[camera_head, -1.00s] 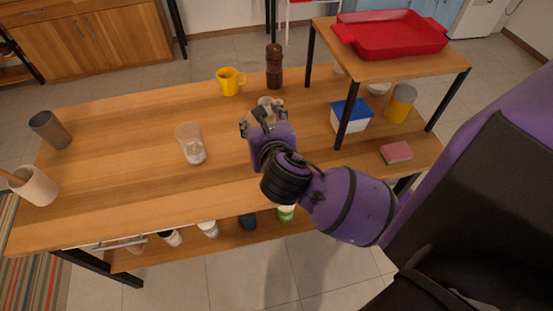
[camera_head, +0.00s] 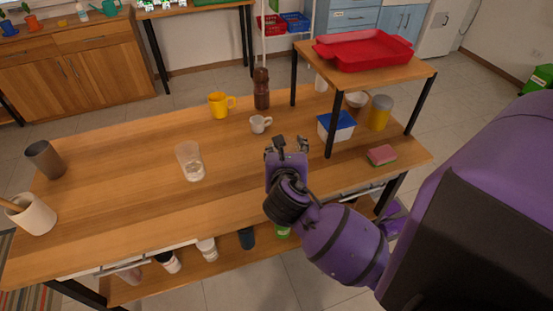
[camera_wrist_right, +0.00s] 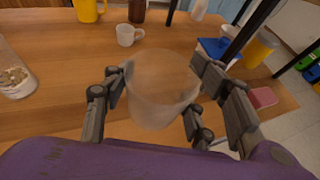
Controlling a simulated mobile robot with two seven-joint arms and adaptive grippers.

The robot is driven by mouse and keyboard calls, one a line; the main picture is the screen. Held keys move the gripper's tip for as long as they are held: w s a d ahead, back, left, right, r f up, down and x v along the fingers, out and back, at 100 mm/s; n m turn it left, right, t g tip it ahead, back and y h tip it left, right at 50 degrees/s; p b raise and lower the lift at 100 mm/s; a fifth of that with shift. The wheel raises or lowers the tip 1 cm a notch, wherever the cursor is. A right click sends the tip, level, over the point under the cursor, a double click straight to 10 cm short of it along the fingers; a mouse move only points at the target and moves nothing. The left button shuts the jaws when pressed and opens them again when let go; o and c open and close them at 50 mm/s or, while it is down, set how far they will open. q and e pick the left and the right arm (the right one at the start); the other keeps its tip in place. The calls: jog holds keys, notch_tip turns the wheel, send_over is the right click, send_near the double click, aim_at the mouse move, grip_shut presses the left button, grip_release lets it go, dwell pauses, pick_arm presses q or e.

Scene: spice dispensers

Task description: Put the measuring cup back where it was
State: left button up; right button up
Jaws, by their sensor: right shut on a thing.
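My right gripper (camera_head: 287,146) is over the front right part of the table. In the right wrist view, its fingers (camera_wrist_right: 160,97) are shut around a translucent, frosted cup (camera_wrist_right: 160,85), which looks like the measuring cup. In the head view the held cup is hidden by the gripper. A clear glass (camera_head: 189,162) with some contents at its bottom stands left of the gripper; part of it shows at the left edge of the wrist view (camera_wrist_right: 14,77). A small white cup (camera_head: 260,123) stands just beyond the gripper. My left gripper is not in view.
A yellow mug (camera_head: 220,104) and a brown grinder (camera_head: 261,90) stand at the back. A raised shelf (camera_head: 395,72) holding a red tray (camera_head: 364,49) is on the right. Under or near it are a blue-lidded box (camera_head: 336,126), a yellow canister (camera_head: 379,113) and a sponge (camera_head: 382,155).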

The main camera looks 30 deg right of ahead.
jog(key=w+d+f, duration=0.1)
jog(key=w+f, duration=0.1)
jog(key=w, duration=0.1)
jog(key=w+d+f+b, duration=0.1)
jog(key=w+f, duration=0.2)
jog(key=w+d+f, duration=0.2)
jog(key=w+f, duration=0.1)
jog(key=w, duration=0.1)
jog(key=shift+d+f, duration=0.1)
jog(key=shift+f, duration=0.1)
jog(key=shift+w+d+f+b, duration=0.15)
jog(key=shift+w+f+b, duration=0.2)
jog(key=shift+w, duration=0.05)
notch_tip(320, 180, down, 3)
jog(key=shift+f, duration=0.1)
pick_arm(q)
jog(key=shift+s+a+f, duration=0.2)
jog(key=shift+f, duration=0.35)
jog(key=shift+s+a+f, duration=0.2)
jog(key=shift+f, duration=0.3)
pick_arm(e)
jog(key=o, duration=1.3)
jog(key=shift+f, duration=0.1)
